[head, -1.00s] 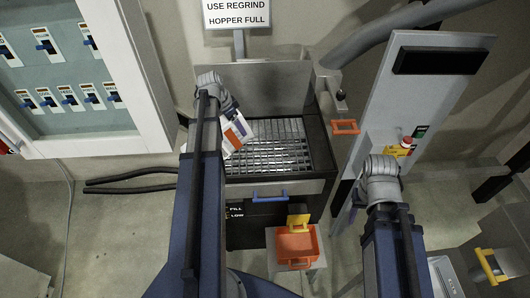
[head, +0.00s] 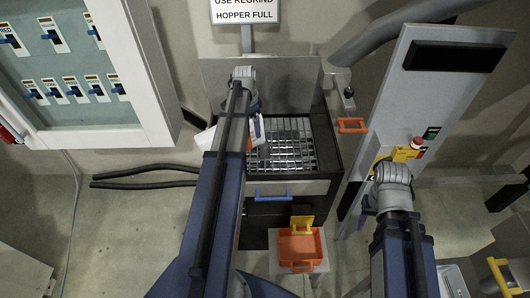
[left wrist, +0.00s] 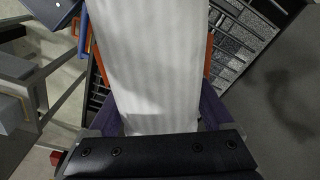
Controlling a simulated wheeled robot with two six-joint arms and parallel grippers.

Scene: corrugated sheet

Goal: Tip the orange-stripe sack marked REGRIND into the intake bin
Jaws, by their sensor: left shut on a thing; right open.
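In the head view my left arm hides the grip and much of the sack. The sack is over the left part of the intake bin's grate (head: 292,152). In the left wrist view the sack's plain white face (left wrist: 150,60) fills the middle. The intake bin (head: 320,187) is dark with a grey front rim. My right gripper (head: 368,207) is open and empty, right of the bin.
A blue handle (head: 287,196) is on the bin's front and an orange handle (head: 352,125) at its right. An orange tray (head: 301,247) stands on a small stand in front. A grey panel (head: 420,95) with a red button stands right. A switch cabinet (head: 130,140) is left.

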